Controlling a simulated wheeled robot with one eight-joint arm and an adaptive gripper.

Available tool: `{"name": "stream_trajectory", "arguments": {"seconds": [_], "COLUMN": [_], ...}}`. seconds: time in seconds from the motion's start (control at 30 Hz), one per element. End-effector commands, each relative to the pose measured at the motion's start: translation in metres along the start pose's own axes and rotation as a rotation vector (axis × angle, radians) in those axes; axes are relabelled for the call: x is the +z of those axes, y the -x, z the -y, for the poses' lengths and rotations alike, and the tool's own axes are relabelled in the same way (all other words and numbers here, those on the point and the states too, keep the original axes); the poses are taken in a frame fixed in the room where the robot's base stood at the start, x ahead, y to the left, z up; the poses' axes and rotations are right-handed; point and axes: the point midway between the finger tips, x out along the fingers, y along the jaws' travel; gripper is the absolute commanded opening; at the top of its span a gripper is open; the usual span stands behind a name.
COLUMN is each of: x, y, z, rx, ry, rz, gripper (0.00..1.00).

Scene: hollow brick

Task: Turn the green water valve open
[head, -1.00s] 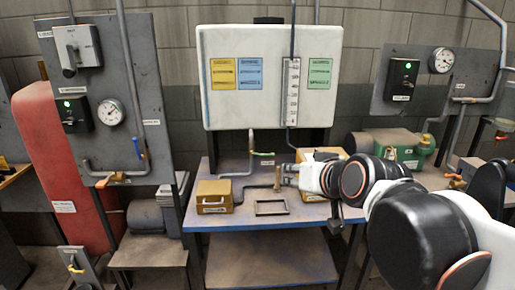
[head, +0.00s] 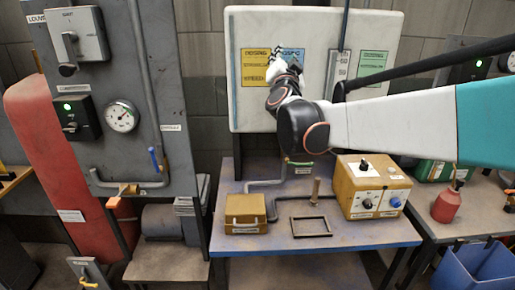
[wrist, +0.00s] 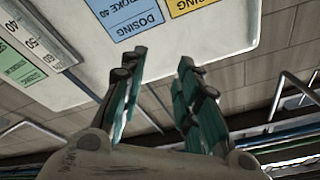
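A small green handle (head: 300,163) shows on the thin pipe that rises at the back of the middle table. It appears to be the green water valve, but it is small and partly under my arm, so its angle is hard to tell. My gripper (head: 283,68) is raised in front of the white board, above and slightly left of the green handle, and not touching it. In the wrist view my gripper (wrist: 160,78) has its two teal fingers spread apart with nothing between them. The green handle does not show in the wrist view.
The white board (head: 240,95) stands behind the table (head: 275,243). A small yellow box (head: 246,210), a dark frame (head: 311,227) and a larger yellow control box (head: 366,190) sit on it. A grey panel (head: 120,60) stands left; a red bottle (head: 446,205) stands right.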

Motion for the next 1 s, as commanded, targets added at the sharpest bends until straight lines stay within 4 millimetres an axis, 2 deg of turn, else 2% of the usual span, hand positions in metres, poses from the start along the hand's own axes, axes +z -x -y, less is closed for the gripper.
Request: {"name": "stream_trajectory", "arguments": {"seconds": [0.17, 0.37, 0.53, 0.63, 0.77, 0.87, 1.0], "x": [0.003, 0.013, 0.039, 0.064, 0.107, 0.147, 0.207], "y": [-0.02, -0.042, -0.058, -0.059, -0.05, -0.034, -0.001], "z": [-0.003, -0.016, -0.041, -0.063, -0.094, -0.119, -0.15], "rx": [0.041, 0.119, 0.247, 0.352, 0.507, 0.637, 0.829], "ry": [-0.05, -0.115, -0.192, -0.236, -0.28, -0.303, -0.315], "rz": [-0.082, -0.195, -0.326, -0.405, -0.494, -0.55, -0.609], "gripper": [0.3, 0.3, 0.3, 0.3, 0.3, 0.3, 0.3]}}
